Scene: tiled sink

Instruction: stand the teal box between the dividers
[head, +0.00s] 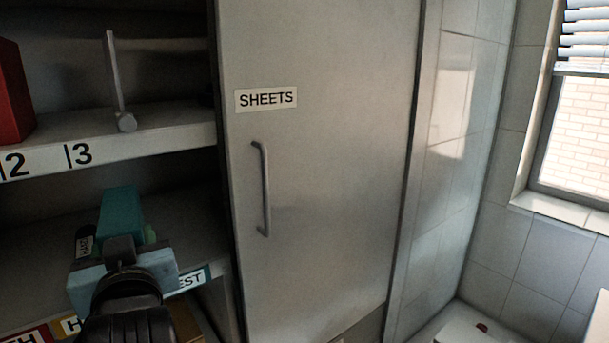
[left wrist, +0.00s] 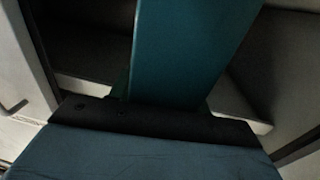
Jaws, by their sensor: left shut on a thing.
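The teal box (head: 121,213) stands above my left gripper (head: 120,248) at the lower left of the head view, in front of the lower shelf. My left gripper is shut on it. In the left wrist view the teal box (left wrist: 188,50) rises from the gripper's dark edge and leans a little to the right; the fingertips are hidden there. A second divider is not clearly seen. My right gripper is out of view.
A red box (head: 12,92) stands on the upper shelf (head: 165,125) at the left edge, with labels 2 and 3 on the shelf front. The lower shelf (head: 190,235) bears labels, partly hidden by my arm. A closed door marked SHEETS (head: 320,170) with a handle borders the shelves.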

